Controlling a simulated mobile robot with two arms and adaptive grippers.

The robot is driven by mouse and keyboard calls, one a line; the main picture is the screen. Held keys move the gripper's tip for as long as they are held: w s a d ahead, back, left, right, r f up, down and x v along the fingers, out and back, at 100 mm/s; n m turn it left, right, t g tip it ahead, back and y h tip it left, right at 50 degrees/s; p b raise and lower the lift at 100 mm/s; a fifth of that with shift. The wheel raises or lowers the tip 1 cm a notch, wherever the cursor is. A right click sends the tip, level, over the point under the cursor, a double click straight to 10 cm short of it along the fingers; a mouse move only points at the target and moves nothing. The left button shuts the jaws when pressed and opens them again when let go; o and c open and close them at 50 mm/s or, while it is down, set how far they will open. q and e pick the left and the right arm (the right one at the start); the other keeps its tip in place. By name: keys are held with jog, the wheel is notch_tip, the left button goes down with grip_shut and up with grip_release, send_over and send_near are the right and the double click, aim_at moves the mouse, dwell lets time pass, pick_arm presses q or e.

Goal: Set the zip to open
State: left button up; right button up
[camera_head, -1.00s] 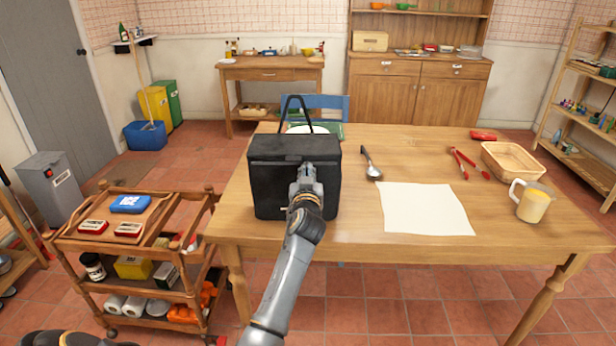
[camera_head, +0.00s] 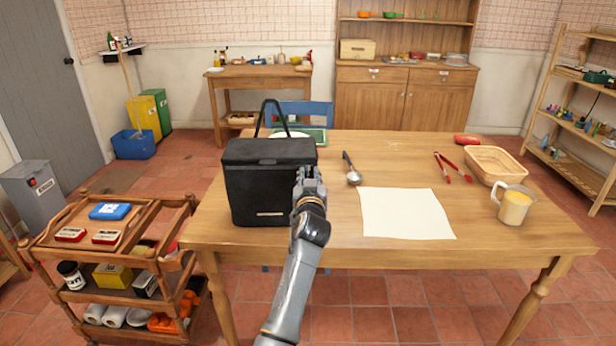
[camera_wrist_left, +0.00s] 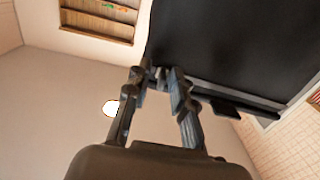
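A black soft cooler bag (camera_head: 265,185) with a raised carry handle stands upright near the front left of the table. Its lid looks down flat on top. The zip itself is too dark and small to make out. My left gripper (camera_head: 308,175) is at the bag's right front edge, just below the lid line. In the left wrist view, the fingertips (camera_wrist_left: 160,75) meet the edge of the black bag (camera_wrist_left: 230,40), with a narrow gap between them. Whether they grip a zip pull there is unclear. My right gripper is out of view.
The wooden table (camera_head: 390,260) also holds a ladle (camera_head: 352,170), a white sheet (camera_head: 405,213), red tongs (camera_head: 452,167), a basket (camera_head: 496,163) and a jug (camera_head: 514,206). A wooden cart (camera_head: 110,245) with a blue ice pack (camera_head: 110,211) stands left of the table.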

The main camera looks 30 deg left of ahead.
pick_arm(q)
jog(key=v, duration=0.7)
jog(key=shift+s+d, duration=0.2)
dwell(0.5)
